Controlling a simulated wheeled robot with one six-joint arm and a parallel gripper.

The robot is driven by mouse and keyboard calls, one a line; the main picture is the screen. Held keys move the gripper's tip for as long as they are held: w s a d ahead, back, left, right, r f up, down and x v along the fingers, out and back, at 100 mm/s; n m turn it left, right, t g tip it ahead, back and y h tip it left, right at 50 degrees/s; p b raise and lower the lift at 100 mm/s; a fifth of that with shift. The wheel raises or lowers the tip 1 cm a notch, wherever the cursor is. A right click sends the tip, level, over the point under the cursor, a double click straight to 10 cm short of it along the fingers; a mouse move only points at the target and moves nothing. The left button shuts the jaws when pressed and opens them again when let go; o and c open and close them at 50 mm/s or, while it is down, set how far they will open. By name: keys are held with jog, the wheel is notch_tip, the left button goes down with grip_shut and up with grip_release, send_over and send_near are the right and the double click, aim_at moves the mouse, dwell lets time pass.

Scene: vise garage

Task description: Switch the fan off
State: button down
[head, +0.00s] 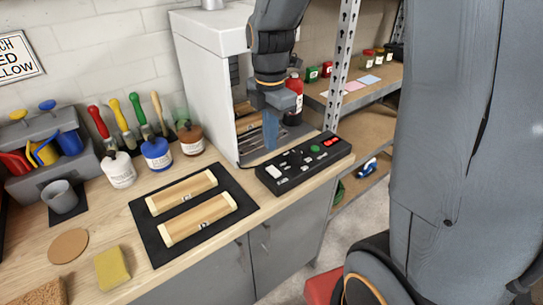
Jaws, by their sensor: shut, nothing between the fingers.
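A black control box (303,163) lies on the wooden bench near its right end. Its top carries a white rocker, a dark knob, a green button and red parts at the far right; the labels are too small to read. No fan can be made out for certain. My gripper (270,143) points down, shut and empty, in front of the open side of the white cabinet (212,85). In the picture it is just above the back left part of the control box. I cannot tell whether it touches anything.
A black mat (162,247) with two wooden blocks lies left of the control box. Jars (157,154) and brushes stand behind it. A yellow sponge (112,268) is at the front left. Metal shelving (343,65) with small jars and a red bottle (294,95) are at the right.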

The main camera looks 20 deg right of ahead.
aim_at(273, 171)
jog(key=shift+f+p, duration=0.85)
jog(key=shift+f, duration=2.65)
jog(key=shift+f, duration=0.15)
jog(key=shift+s+d+r+p, duration=0.25)
jog(key=shift+s+p, duration=0.3)
jog(key=shift+s, duration=0.1)
jog(key=shift+r, duration=0.15)
jog(key=shift+r+p, duration=0.3)
jog(key=shift+p, duration=0.1)
notch_tip(273, 171, up, 13)
